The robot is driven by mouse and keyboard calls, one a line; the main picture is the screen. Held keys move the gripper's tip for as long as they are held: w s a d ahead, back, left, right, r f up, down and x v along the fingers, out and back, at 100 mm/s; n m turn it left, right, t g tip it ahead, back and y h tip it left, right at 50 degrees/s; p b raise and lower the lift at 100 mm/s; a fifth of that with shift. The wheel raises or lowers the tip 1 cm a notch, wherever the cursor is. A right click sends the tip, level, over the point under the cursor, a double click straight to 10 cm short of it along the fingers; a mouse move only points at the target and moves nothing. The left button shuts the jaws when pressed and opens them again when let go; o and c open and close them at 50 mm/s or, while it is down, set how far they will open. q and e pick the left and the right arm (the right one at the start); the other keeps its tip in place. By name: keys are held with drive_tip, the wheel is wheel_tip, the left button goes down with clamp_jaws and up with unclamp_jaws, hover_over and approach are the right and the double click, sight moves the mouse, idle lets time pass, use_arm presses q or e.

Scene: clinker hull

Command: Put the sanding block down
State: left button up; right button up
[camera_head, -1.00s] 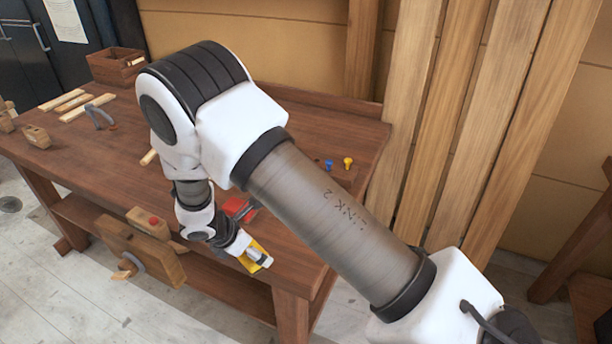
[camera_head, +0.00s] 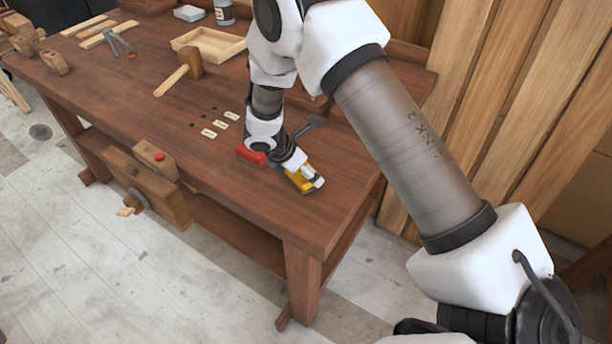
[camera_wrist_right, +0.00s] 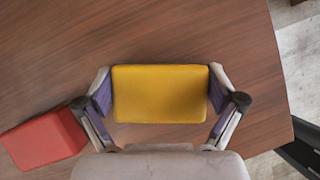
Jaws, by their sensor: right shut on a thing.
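The sanding block, a yellow block (camera_head: 298,183), is held by my right gripper (camera_head: 306,178) near the right end of the wooden workbench (camera_head: 330,222). In the right wrist view the yellow block (camera_wrist_right: 160,78) sits squarely between the two fingers of the right gripper (camera_wrist_right: 160,95), which is shut on it. The bench top (camera_wrist_right: 190,30) lies under the block; I cannot tell whether the block touches it. My left gripper is not in view.
A red block (camera_head: 252,154) lies on the bench close left of the gripper and shows in the wrist view (camera_wrist_right: 45,138). A dark tool (camera_head: 308,127) lies just behind. A mallet (camera_head: 186,70), a wooden tray (camera_head: 207,47) and small pale tags (camera_head: 220,124) are farther left. The bench's front right corner is clear.

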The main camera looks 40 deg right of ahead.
drive_tip(key=shift+a+r, duration=0.1)
drive_tip(key=shift+a, duration=0.1)
drive_tip(key=shift+d+f, duration=0.1)
drive_tip(key=shift+f, duration=0.15)
drive_tip(key=o, duration=1.2)
drive_tip(key=shift+r, duration=0.1)
drive_tip(key=shift+r+p, duration=0.25)
drive_tip(key=shift+p, duration=0.1)
drive_tip(key=shift+w+a+r, duration=0.1)
drive_tip(key=shift+a+r, duration=0.2)
drive_tip(key=shift+r, duration=0.05)
drive_tip(key=b+v, duration=0.1)
drive_tip(key=v, duration=1)
